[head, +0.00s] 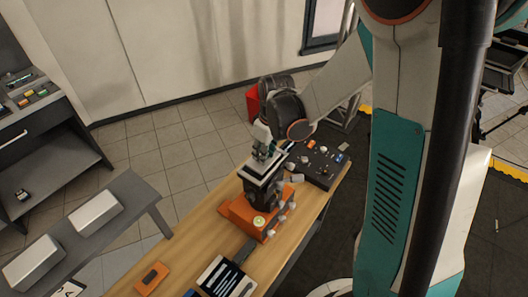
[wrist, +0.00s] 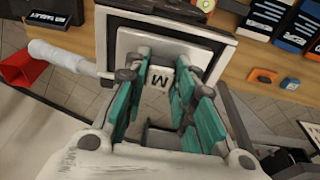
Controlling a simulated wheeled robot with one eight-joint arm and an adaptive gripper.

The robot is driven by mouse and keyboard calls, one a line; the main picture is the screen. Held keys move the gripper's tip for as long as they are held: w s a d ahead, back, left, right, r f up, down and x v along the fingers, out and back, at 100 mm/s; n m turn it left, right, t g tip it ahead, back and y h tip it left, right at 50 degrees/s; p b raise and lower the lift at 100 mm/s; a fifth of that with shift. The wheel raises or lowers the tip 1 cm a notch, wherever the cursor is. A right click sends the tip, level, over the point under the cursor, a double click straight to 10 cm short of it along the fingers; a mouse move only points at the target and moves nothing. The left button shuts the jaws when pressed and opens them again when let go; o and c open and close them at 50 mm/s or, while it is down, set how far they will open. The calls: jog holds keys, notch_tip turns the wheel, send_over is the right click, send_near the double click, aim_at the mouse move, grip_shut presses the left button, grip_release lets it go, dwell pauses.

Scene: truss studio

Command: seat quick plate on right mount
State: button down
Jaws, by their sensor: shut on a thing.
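My gripper (head: 264,150) points down over the bench in the head view. In the wrist view my gripper (wrist: 172,72) has its teal fingers closed around a pale block marked "M" on the quick plate (wrist: 122,42). In the head view the quick plate (head: 256,171) sits level directly above a dark upright mount (head: 262,194) on an orange base (head: 240,212). Whether plate and mount touch cannot be told; the plate hides the mount's top in the wrist view.
The wooden bench (head: 200,232) also carries a black control box (head: 318,164) at the far right end. A tool tray (head: 224,277) and a small orange item (head: 152,278) lie nearer. A grey bench (head: 127,190) with white blocks stands at left.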

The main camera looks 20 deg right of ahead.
jog(key=shift+f+b, duration=0.6)
jog(key=shift+b, duration=0.1)
dwell(1.1)
jog(key=c, duration=1.2)
grip_release()
jog(key=shift+c, duration=0.2)
jog(key=shift+r, duration=0.1)
notch_tip(320, 180, up, 12)
jog(key=s+d, duration=0.1)
jog(key=s, duration=0.1)
jog(key=m+t+b, duration=0.3)
jog(key=m+b, duration=0.1)
jog(key=b, duration=0.9)
send_near(269, 162)
jog(key=s+a+f, duration=0.2)
jog(key=s, duration=0.3)
jog(key=s+f+m+t+h+b, duration=0.1)
jog(key=s+f+m+t+b, duration=0.1)
jog(key=s+f+b, duration=0.5)
notch_tip(269, 162, down, 3)
jog(key=b, duration=0.2)
jog(key=shift+s+r+m+t+b, duration=0.2)
jog(key=shift+s+m+t+b, duration=0.1)
jog(key=shift+m, duration=0.1)
